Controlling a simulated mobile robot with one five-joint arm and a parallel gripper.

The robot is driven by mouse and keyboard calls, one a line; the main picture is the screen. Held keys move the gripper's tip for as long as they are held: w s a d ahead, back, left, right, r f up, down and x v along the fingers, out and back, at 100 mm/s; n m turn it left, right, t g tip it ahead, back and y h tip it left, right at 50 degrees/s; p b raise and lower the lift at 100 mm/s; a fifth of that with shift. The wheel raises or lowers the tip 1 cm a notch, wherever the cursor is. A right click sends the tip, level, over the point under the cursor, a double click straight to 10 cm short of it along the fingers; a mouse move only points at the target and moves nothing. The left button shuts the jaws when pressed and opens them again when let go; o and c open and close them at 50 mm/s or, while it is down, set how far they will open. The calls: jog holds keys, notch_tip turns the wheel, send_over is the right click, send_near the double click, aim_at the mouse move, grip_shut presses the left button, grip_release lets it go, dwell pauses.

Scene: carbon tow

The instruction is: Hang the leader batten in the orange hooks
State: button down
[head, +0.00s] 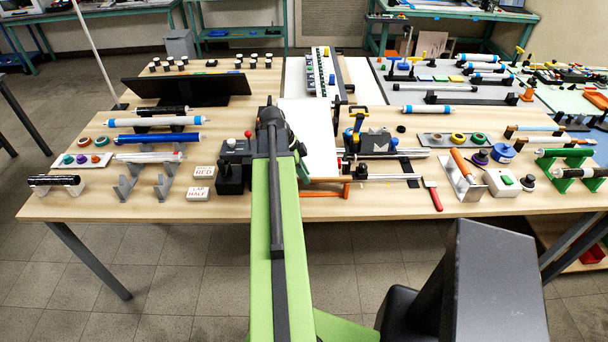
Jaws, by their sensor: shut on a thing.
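My gripper (272,118) is at the far end of my green arm, over the middle of the table. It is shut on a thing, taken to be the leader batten. Its fingertips and most of what they hold are hidden behind my arm and the dark wrist. Thin orange-brown bars (324,193) show just right of my arm near the table's front, with an upright orange piece (346,188) at their right end. I cannot tell whether these are the orange hooks, the batten, or both.
The wooden table (225,208) is crowded. Rolls on grey stands (160,187) and white label blocks (203,172) lie left. A black screen (187,88) stands at the back left. A white sheet (308,120) lies mid-table. A red-handled tool (433,196) and an orange roller (460,163) are right.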

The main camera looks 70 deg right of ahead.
jog(key=shift+f, duration=0.2)
jog(key=c, duration=1.3)
grip_release()
jog(key=shift+o, duration=0.2)
jog(key=p+v, duration=1.5)
jog(key=v, duration=0.2)
jog(key=shift+r+p, duration=0.2)
jog(key=shift+p, duration=0.2)
